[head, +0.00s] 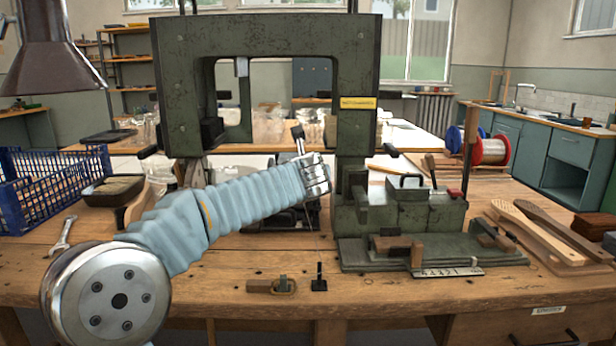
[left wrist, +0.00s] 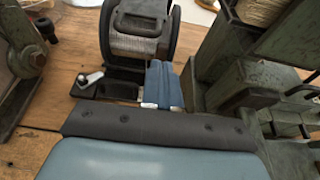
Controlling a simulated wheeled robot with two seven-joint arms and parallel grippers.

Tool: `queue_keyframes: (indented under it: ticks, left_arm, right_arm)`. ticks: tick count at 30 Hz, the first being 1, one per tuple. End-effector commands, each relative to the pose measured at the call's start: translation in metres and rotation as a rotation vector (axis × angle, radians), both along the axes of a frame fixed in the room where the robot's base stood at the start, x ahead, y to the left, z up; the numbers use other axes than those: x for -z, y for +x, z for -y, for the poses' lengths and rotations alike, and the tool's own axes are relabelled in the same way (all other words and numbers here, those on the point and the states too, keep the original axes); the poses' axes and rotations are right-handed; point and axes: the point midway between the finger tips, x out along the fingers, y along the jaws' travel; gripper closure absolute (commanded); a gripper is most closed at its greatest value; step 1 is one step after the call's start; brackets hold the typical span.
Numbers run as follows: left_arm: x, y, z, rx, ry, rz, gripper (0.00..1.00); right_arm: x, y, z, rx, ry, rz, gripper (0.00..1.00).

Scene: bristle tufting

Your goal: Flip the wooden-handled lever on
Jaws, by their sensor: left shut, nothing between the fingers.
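A lever with a brown, wood-like handle (head: 431,168) stands nearly upright on the green machine (head: 405,212), right of centre in the head view. It is the likeliest wooden-handled lever, but I cannot be sure. My left arm reaches in from the left and ends at its metal wrist, left of this lever and apart from it. In the left wrist view my left gripper (left wrist: 163,70) is shut and empty, its blue fingers pressed together in front of a dark wire spool (left wrist: 135,40). No wooden lever handle is clear there. My right gripper is not in view.
A tall green frame (head: 265,28) rises behind my arm. Wooden brush handles (head: 535,230) lie at the right, and a blue crate (head: 50,190) stands at the left. A small latch block (head: 272,286) and a black peg (head: 319,278) sit near the front edge.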

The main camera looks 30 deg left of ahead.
Motion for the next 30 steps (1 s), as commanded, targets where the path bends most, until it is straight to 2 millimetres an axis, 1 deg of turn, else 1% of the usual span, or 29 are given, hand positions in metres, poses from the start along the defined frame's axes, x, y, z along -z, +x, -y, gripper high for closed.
queue_keyframes:
  ticks: [1,5,12,16,21,30]
  left_arm:
    - [-0.010,-0.004,0.004,0.003,-0.002,0.008,1.00]
    - [-0.025,-0.014,0.010,0.004,-0.001,0.007,1.00]
    - [-0.057,-0.035,0.023,0.004,0.000,0.008,1.00]
    - [-0.070,-0.044,0.028,0.004,0.000,0.007,1.00]
    - [-0.079,-0.050,0.032,0.003,-0.001,0.005,1.00]
    - [-0.079,-0.050,0.032,0.003,0.000,0.005,1.00]
  right_arm:
    - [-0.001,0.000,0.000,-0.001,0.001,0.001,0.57]
    - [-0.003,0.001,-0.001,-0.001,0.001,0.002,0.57]
    - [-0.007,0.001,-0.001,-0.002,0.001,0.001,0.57]
    - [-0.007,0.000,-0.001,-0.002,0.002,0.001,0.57]
    - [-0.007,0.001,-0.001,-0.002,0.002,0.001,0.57]
    - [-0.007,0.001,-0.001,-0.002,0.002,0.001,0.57]
